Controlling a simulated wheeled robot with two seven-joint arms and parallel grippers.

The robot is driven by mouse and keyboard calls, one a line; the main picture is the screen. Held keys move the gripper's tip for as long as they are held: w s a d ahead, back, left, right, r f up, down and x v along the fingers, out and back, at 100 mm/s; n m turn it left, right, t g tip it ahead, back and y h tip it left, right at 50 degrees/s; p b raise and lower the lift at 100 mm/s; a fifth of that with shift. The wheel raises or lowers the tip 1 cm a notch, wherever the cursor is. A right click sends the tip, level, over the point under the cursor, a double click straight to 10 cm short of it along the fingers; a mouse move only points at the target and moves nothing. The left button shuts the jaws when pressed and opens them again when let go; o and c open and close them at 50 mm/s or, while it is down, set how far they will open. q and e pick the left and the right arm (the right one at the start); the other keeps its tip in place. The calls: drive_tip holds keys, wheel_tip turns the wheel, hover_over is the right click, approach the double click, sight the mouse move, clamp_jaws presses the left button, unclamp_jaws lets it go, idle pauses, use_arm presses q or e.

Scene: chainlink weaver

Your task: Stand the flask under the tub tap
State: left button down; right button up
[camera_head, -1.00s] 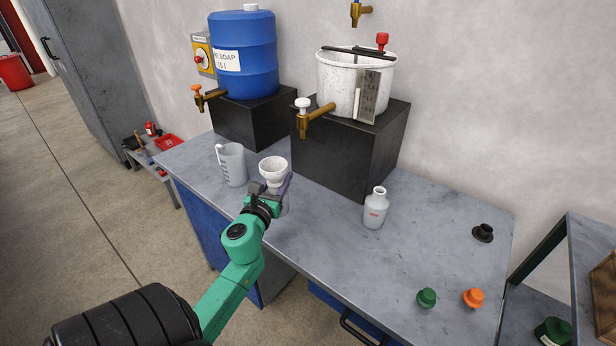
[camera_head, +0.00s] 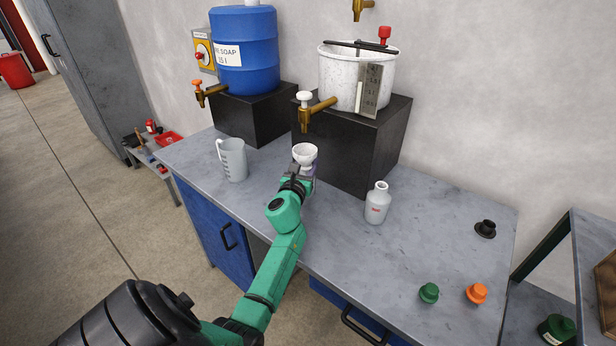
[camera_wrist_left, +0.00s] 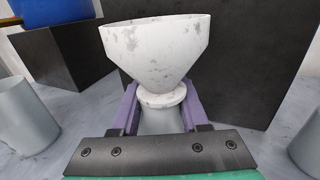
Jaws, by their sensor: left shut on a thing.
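My left gripper (camera_head: 302,180) is shut on a pale grey flask, with a white, grey-speckled funnel (camera_head: 305,153) seated on its top. In the left wrist view the purple fingers close around the flask's body (camera_wrist_left: 160,121) below the funnel (camera_wrist_left: 155,52). The flask looks upright; its base is hidden by the gripper. The brass tub tap (camera_head: 317,108) with a white knob comes off the speckled white tub (camera_head: 341,82) on a black block. In the head view the funnel shows just below the tap's spout. I cannot tell if it is directly beneath. My right gripper is out of view.
The black block (camera_head: 348,150) rises close behind the flask. A blue barrel (camera_head: 244,50) has its own tap. Green (camera_head: 429,293), orange (camera_head: 477,293) and black (camera_head: 485,229) stoppers lie at right.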

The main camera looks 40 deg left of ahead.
use_arm(q)
wheel_tip(320, 180, down, 4)
drive_tip(key=shift+r+b, duration=0.25)
drive_tip(key=shift+b, duration=0.45)
drive_tip(key=shift+w, duration=0.25)
drive_tip(key=shift+f, duration=0.15)
drive_tip(key=shift+c, duration=2)
unclamp_jaws()
drive_tip(key=shift+r, duration=0.2)
drive_tip(key=shift+s+d+f, duration=0.1)
drive_tip(key=shift+s, duration=0.2)
drive_tip(key=v, duration=1.1)
drive_tip(key=shift+s+d, duration=0.1)
drive_tip(key=shift+s, duration=0.2)
